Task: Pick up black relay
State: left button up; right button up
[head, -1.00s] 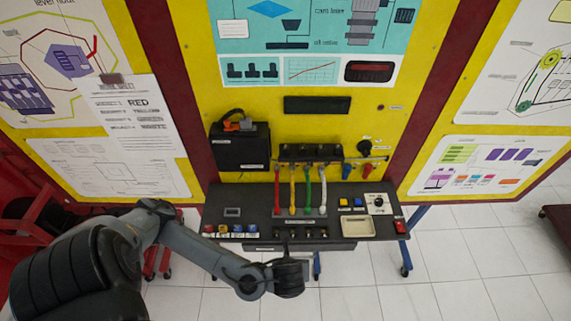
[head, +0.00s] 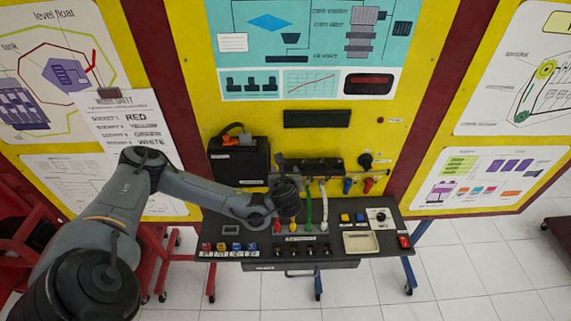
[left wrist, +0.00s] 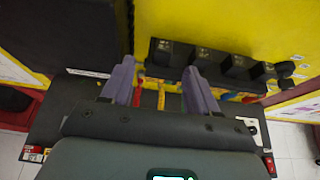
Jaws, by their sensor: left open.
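A row of black relay blocks (head: 322,167) is mounted low on the yellow panel, and it also shows in the left wrist view (left wrist: 205,58). Which block is the black relay of the task I cannot tell. My left gripper (left wrist: 158,72) is open, with its two purple-grey fingers apart and nothing seen between their tips. In the left wrist view its fingers point toward the left part of the row. In the head view my left wrist covers the row's left end and hides contact there. My right gripper is not in view.
Red, yellow, green and white cables (head: 308,208) hang from the row to the dark desk (head: 230,215). A black box (head: 238,160) with an orange plug stands left of the row. A cream tray (head: 360,242), coloured buttons and a row of knobs sit on the desk.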

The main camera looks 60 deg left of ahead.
aim_at(285, 165)
pick_arm(q)
jog(key=p+x, duration=0.2)
jog(key=x, duration=0.1)
jog(key=shift+w+a+f, duration=0.2)
jog(key=shift+a+f, duration=0.05)
jog(key=shift+f, duration=0.05)
jog(key=x, duration=0.2)
jog(key=shift+w+a+f+p, duration=0.2)
jog(key=shift+w+p, duration=0.1)
jog(key=shift+p, duration=0.1)
jog(key=shift+w+a+f, duration=0.25)
jog(key=shift+a+f, duration=0.05)
jog(key=shift+a, duration=0.15)
grip_shut()
jog(key=shift+r, duration=0.15)
